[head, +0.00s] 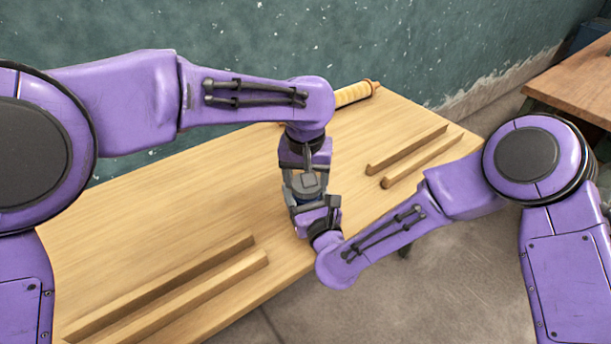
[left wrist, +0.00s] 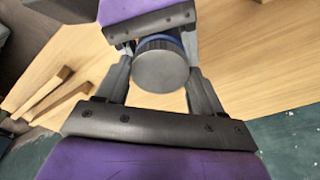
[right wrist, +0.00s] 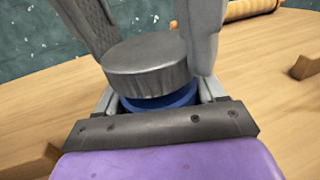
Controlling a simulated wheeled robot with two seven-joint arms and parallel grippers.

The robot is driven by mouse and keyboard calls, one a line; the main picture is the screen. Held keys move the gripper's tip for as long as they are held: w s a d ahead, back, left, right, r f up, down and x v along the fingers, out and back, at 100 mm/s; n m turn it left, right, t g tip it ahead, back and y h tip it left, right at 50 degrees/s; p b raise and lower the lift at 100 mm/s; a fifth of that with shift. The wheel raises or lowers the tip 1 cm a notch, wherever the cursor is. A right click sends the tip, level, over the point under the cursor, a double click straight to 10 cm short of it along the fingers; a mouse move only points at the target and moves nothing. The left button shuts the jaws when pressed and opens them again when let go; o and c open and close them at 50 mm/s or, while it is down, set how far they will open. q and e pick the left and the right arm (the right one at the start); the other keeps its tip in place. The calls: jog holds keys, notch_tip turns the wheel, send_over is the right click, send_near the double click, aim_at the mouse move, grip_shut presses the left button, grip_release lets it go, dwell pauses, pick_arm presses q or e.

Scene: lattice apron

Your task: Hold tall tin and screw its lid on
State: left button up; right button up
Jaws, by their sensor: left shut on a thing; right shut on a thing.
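The tall tin (right wrist: 165,101) is blue, and its grey ribbed lid (right wrist: 148,66) sits at its top. In the left wrist view the round lid face (left wrist: 161,70) shows with a little blue tin (left wrist: 155,43) behind it. My left gripper (head: 305,183) reaches down from above, its fingers shut on opposite sides of the lid. My right gripper (head: 308,204) is shut around the tin's body just below. The tin's lower part is hidden by my right gripper. I cannot tell how far the lid is threaded.
Two pairs of wooden rails lie on the wooden table (head: 180,205), one front left (head: 170,290), one back right (head: 420,160). A brown table (head: 580,85) stands far right.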

pick_arm(q)
jog(key=shift+f, duration=0.35)
jog(key=o, duration=1)
